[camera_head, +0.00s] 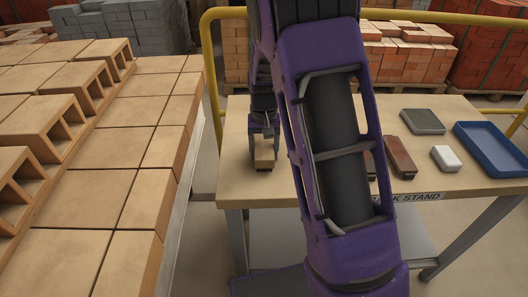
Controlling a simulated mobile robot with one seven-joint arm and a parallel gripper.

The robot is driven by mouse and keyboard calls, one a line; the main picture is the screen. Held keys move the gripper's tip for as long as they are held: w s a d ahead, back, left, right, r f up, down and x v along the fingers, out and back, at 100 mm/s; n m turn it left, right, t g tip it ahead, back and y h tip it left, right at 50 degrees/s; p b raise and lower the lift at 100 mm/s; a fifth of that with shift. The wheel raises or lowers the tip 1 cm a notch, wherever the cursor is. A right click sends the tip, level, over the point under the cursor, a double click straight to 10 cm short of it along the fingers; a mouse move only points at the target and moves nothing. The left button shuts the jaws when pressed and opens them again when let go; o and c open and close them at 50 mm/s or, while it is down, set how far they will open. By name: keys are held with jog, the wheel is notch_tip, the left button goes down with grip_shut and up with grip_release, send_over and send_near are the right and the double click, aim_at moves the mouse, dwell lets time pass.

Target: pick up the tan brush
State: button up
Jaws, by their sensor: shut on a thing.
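My gripper (264,142) points down at the left part of the wooden table (235,185). It is shut on the tan brush (264,158), a small tan block with a dark underside. The brush is at or just above the table top; I cannot tell whether it touches. My purple arm crosses the middle of the view and hides part of the table.
Right of my arm lie a reddish-brown brush (400,157), a grey-green block (422,121), a white block (446,158) and a blue tray (490,150). Hollow bricks (62,95) stand on tan slabs at left. A yellow rail (209,75) runs behind the table.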

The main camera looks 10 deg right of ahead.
aim_at(265, 145)
jog(key=c, duration=0.5)
jog(key=shift+r, duration=0.1)
notch_tip(265, 145, up, 10)
jog(key=shift+f+p, duration=0.1)
jog(key=shift+p, duration=0.8)
jog(key=o, duration=0.8)
jog(key=c, duration=0.5)
jog(key=shift+c, duration=0.2)
jog(key=shift+d, duration=0.1)
